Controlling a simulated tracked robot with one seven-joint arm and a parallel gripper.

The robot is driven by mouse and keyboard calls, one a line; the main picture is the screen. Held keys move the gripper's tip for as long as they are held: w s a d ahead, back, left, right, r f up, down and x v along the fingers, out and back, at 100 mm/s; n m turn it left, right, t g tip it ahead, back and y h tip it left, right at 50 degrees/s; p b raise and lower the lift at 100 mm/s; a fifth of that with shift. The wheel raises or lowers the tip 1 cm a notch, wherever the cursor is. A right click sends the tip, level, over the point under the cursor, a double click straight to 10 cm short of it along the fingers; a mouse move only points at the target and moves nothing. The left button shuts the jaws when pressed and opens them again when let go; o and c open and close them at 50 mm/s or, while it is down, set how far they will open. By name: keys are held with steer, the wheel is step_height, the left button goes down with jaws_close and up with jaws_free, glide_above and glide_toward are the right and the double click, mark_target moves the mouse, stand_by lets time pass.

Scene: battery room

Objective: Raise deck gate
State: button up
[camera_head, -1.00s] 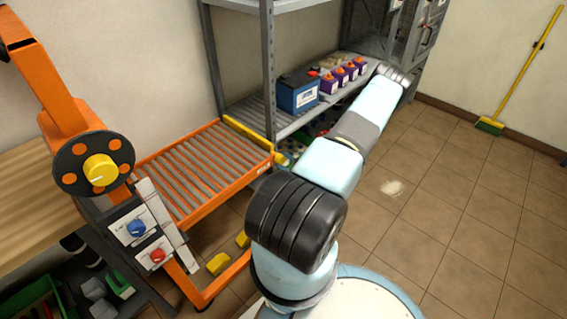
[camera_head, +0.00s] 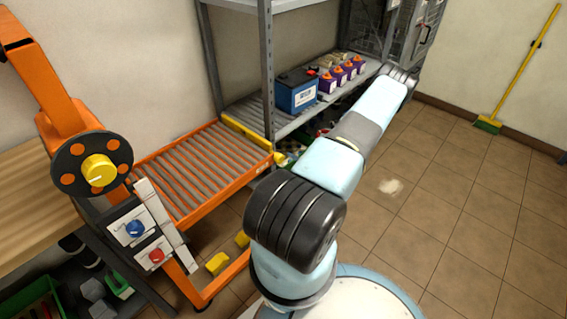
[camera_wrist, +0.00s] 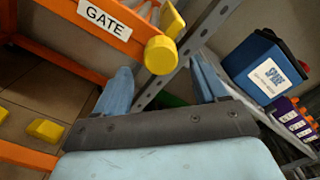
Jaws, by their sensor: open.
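The deck is an orange roller frame (camera_head: 195,175) left of centre in the head view. The gate is a yellow bar (camera_head: 245,133) along its far right end, lying low at roller level. In the wrist view, a white GATE label (camera_wrist: 104,18) sits on the orange end rail. A round yellow knob (camera_wrist: 161,54) sticks out beside the label, with part of the yellow bar (camera_wrist: 172,20) behind it. My gripper (camera_wrist: 159,70) is open, its blue fingers on either side of the knob in the picture. I cannot tell whether they touch it. The gripper is hidden in the head view.
A grey metal shelf (camera_head: 268,75) stands close beside the deck's end. A blue battery (camera_head: 297,91) and several purple ones (camera_head: 345,70) stand on it. A control panel with blue and red knobs (camera_head: 141,240) is at the left.

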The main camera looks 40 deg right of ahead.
steer(key=s, duration=1)
steer(key=shift+s+d, duration=0.2)
steer(key=shift+d, duration=0.2)
steer(key=w+a+r+n+g+y, duration=0.2)
steer(key=w+r+n+y, duration=0.2)
steer(key=r, duration=0.4)
steer(key=w+a+r+n+g+y, duration=0.3)
steer(key=w+r+n+y, duration=0.15)
steer(key=r, duration=0.25)
steer(key=w+a+r+n+g+y, duration=0.1)
steer(key=w+a+r+n+g, duration=0.1)
steer(key=a+r+n+g, duration=0.45)
steer(key=w+a+r+n+g+y, duration=0.1)
steer(key=a+r+g, duration=0.2)
steer(key=a+r, duration=0.6)
steer(key=s+a+r+n+g+h, duration=0.25)
steer(key=a+r, duration=0.25)
steer(key=r, duration=0.3)
steer(key=s+a+r+n+g+h, duration=0.1)
steer(key=s+a+r+n+h, duration=0.15)
steer(key=a+r+h, duration=0.4)
steer(key=s+a+r+n+t+h, duration=0.1)
steer(key=s+a+r+n+t, duration=0.1)
steer(key=s+r, duration=0.3)
steer(key=s+a+r+n+t+h, duration=0.1)
steer(key=s+a+r+n+t, duration=0.1)
steer(key=s+r, duration=0.3)
steer(key=shift+s+a+r+n+t+h, duration=0.45)
steer(key=shift+r+t, duration=0.35)
steer(key=shift+r, duration=0.6)
